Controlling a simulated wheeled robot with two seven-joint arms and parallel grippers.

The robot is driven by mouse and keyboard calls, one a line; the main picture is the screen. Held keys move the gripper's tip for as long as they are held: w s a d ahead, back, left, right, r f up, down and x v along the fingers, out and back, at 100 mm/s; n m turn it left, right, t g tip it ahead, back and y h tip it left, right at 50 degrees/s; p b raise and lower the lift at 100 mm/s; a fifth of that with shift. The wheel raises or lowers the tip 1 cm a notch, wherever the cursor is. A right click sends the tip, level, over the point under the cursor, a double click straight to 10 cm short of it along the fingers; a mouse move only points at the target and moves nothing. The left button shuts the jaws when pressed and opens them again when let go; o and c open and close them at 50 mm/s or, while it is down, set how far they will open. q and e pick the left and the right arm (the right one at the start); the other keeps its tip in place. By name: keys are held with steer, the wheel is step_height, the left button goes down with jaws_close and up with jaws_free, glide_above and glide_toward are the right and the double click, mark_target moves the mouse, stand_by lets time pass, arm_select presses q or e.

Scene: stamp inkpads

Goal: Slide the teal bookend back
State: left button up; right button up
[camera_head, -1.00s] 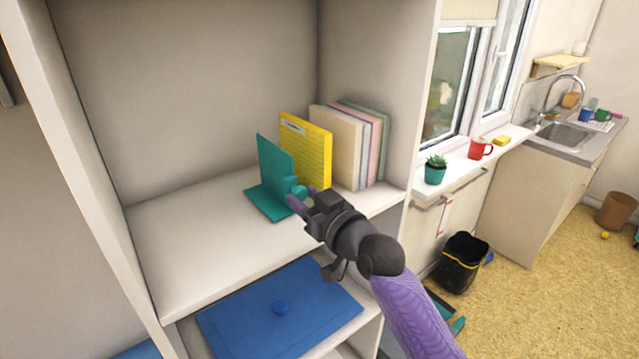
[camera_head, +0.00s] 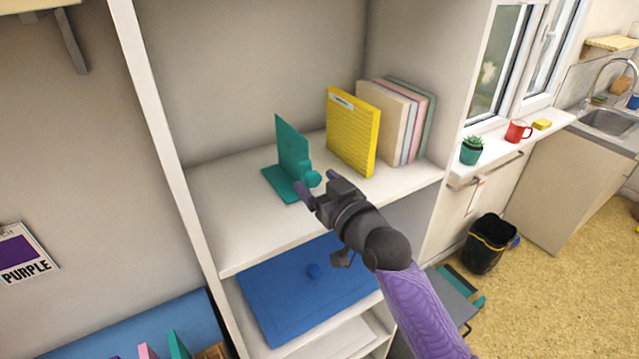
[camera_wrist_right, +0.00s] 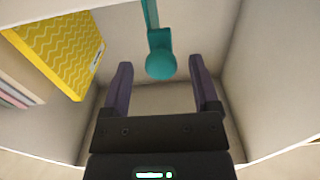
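The teal bookend (camera_head: 292,148) stands upright on its flat base on the white shelf, left of the yellow book (camera_head: 351,132), with a gap between them. Its round knob (camera_head: 312,178) faces the shelf front. My right gripper (camera_head: 318,184) is open just in front of the knob. In the right wrist view the knob (camera_wrist_right: 160,65) lies between the spread purple fingers of the gripper (camera_wrist_right: 160,68), with visible space on both sides. How deep it sits between them I cannot tell. My left gripper is not in view.
Several pale books (camera_head: 400,120) stand right of the yellow book, by the side wall. Bare shelf (camera_head: 225,220) lies left of the bookend. A blue lidded box (camera_head: 300,290) is on the shelf below. A window sill holds a plant pot (camera_head: 472,152) and a red mug (camera_head: 518,132).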

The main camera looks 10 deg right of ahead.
steer(key=v, duration=1)
steer(key=s+d+f+m+g+h+b, duration=0.1)
steer(key=s+d+f+g+h+b, duration=0.15)
steer(key=f, duration=1.15)
steer(key=s+d+f+m+g+h+b, duration=0.1)
steer(key=s+f+g+b, duration=0.25)
steer(key=f, duration=1.05)
steer(key=s+d+f+g+h+b, duration=0.1)
steer(key=s+f+g+h+b, duration=0.2)
steer(key=f, duration=1.1)
steer(key=s+f+g+b, duration=0.3)
steer(key=s+f+b, duration=0.1)
steer(key=s+f, duration=0.7)
steer(key=s+f+g+b, duration=0.4)
steer(key=s+f, duration=0.7)
steer(key=s, duration=0.6)
steer(key=shift+s+n+b, duration=0.3)
